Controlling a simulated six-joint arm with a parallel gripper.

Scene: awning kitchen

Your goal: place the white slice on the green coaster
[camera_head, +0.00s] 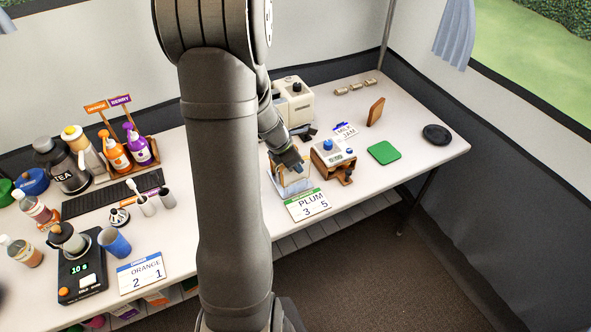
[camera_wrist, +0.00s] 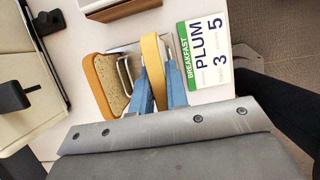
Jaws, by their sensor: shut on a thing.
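The green coaster (camera_head: 384,152) lies flat and bare on the right part of the table. My gripper (camera_head: 291,164) is at the wire rack (camera_head: 273,184), to the left of the coaster. In the wrist view the blue fingers of my gripper (camera_wrist: 160,82) are shut on a slice with a pale yellow edge (camera_wrist: 152,57), seen edge-on; I take it as the white slice. It stands upright, among the rack's wires. A speckled slice with a brown crust (camera_wrist: 104,84) stands beside it in the rack. The coaster is outside the wrist view.
A wooden box with a blue knob (camera_head: 328,156) stands between rack and coaster. A PLUM card (camera_head: 308,204) lies in front of the rack. A brown board (camera_head: 376,111) stands behind the coaster; a black disc (camera_head: 436,134) lies right of it. My arm hides the table's middle.

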